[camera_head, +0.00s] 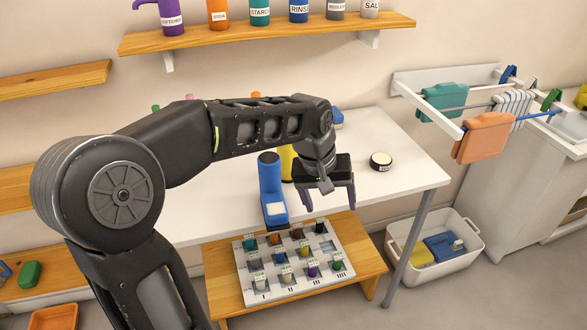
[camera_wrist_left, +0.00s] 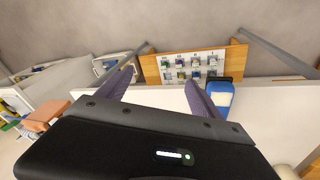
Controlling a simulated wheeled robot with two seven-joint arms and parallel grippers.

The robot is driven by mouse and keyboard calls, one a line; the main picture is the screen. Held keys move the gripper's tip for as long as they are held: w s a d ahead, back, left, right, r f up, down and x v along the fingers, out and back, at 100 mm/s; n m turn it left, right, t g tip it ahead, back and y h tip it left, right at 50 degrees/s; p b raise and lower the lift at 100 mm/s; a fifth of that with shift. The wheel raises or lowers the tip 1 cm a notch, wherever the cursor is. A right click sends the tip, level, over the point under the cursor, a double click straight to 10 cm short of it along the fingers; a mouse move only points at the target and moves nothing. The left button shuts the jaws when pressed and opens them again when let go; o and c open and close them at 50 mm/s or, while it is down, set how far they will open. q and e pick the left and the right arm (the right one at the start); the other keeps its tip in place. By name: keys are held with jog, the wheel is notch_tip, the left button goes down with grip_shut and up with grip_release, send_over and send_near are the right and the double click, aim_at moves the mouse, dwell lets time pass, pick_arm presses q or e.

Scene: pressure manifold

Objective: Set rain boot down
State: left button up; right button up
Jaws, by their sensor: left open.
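A blue boot-shaped item (camera_head: 270,188) with a pale patch on its toe stands upright at the front edge of the white table (camera_head: 405,150). It also shows at the right in the left wrist view (camera_wrist_left: 221,100). My left gripper (camera_head: 329,203) is open, with nothing between its purple fingers (camera_wrist_left: 160,80). It hangs just right of the blue boot in the head view; I cannot tell whether a finger touches it. A yellow item (camera_head: 287,160) behind the boot is partly hidden by my left arm. My right gripper is not in view.
A white board (camera_head: 258,292) with several small coloured pieces lies on a low wooden bench (camera_head: 225,285) before the table. A round black-rimmed item (camera_head: 381,161) stands at the table's right. A white bin (camera_head: 465,252) is on the floor. Cloths hang on a rack (camera_head: 440,80).

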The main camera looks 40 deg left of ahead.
pick_arm(q)
jog(key=d+f+m+h, duration=0.1)
jog(key=d+f, duration=0.4)
jog(key=f, duration=0.3)
jog(key=d+f+m+t+h, duration=0.1)
jog(key=d+f, duration=0.4)
jog(key=f, duration=0.2)
jog(key=d+f+m+h, duration=0.1)
jog(key=d+f, duration=0.3)
jog(key=f, duration=0.4)
jog(key=s+d+f+g, duration=0.1)
jog(key=s+d+f, duration=0.2)
jog(key=s+f, duration=0.2)
jog(key=s+d+f+m+g, duration=0.1)
jog(key=s+d+f, duration=0.1)
jog(key=s+f, duration=0.3)
jog(key=s+d+f+g, duration=0.1)
jog(key=s+d+f, duration=0.2)
jog(key=s, duration=0.7)
jog(key=shift+s+d+f, duration=0.3)
jog(key=shift+d+f, duration=0.05)
jog(key=shift+f, duration=0.55)
jog(key=shift+c, duration=0.4)
